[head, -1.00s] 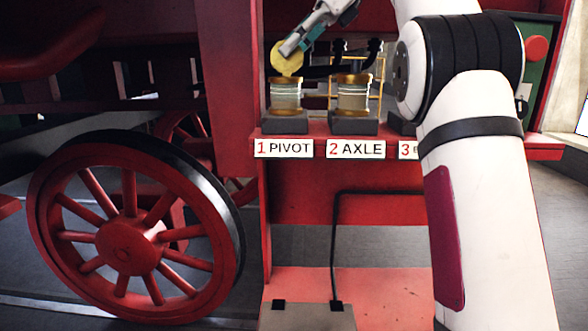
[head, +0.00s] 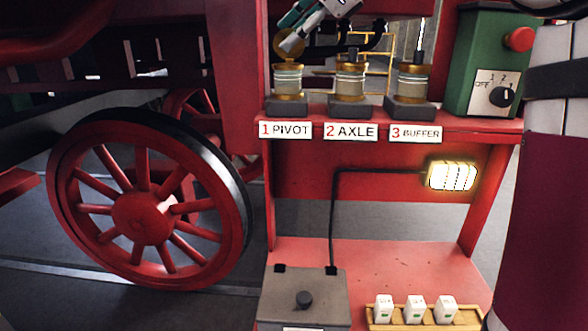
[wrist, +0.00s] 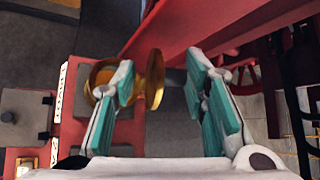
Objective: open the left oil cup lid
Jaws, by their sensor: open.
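The left oil cup (head: 288,84), above the "1 PIVOT" label, is a brass and glass cup on a dark block. Its round brass lid (head: 284,50) stands raised above the rim, partly hidden by my gripper (head: 291,42). In the wrist view the cup (wrist: 102,78) is seen from above, its mouth partly covered by one finger. The lid (wrist: 155,79) stands on edge at the cup's right side. My gripper (wrist: 160,66) is open, with the lid in the gap, nearer the left finger. Contact with that finger cannot be told.
The axle cup (head: 350,82) and buffer cup (head: 411,82) stand to the right on the red shelf. A green switch box (head: 480,60) is beyond them. Below are a lit lamp (head: 452,176), a grey box (head: 300,285) and a tray (head: 425,314) with white pieces.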

